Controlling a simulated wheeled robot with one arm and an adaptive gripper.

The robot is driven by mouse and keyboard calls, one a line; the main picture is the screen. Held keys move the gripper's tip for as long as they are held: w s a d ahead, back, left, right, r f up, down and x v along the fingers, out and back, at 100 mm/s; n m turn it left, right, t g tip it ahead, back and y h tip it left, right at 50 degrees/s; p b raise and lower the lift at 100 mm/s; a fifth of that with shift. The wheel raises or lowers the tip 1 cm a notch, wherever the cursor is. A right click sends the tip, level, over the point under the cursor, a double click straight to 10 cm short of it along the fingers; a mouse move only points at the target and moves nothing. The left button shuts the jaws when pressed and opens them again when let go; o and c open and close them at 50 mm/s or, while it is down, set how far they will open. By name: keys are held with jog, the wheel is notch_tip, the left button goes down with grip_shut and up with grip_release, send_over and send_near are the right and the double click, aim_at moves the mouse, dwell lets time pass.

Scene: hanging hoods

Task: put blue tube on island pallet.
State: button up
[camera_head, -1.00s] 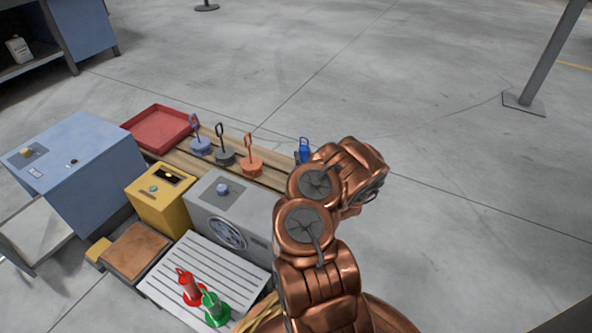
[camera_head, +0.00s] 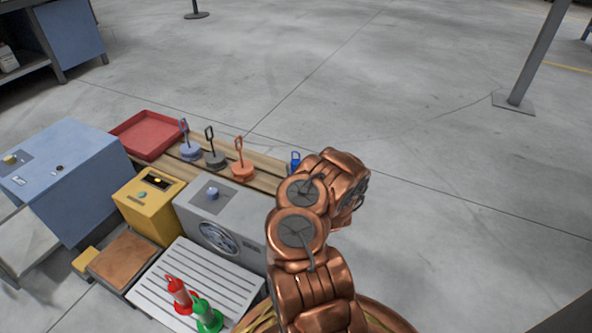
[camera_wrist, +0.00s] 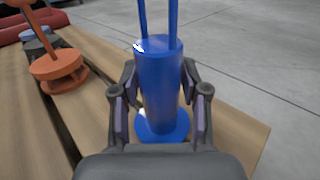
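The blue tube (camera_wrist: 160,88) stands upright between the fingers of my gripper (camera_wrist: 160,95) in the wrist view, with two thin blue handle rods above it. The fingers are close against its sides and look shut on it. Its round blue base is over the planks of the wooden island pallet (camera_wrist: 235,130), near the pallet's end. I cannot tell whether the base rests on the wood or hangs just above. In the head view only the tube's top (camera_head: 295,159) shows, and my arm hides my gripper.
The pallet also bears an orange weight (camera_head: 243,173), a grey weight (camera_head: 215,160) and a blue-grey weight (camera_head: 190,151). A red tray (camera_head: 148,135) lies at its left end. Floor beyond the pallet is clear.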

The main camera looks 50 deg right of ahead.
jog(key=shift+o, duration=1.3)
jog(key=shift+r, duration=0.1)
jog(key=shift+s+a+r, duration=0.1)
jog(key=shift+s+r, duration=0.05)
jog(key=p+v, duration=0.6)
jog(key=v, duration=0.5)
jog(key=shift+s, duration=0.1)
jog(key=shift+s+a, duration=0.15)
jog(key=shift+s, duration=0.05)
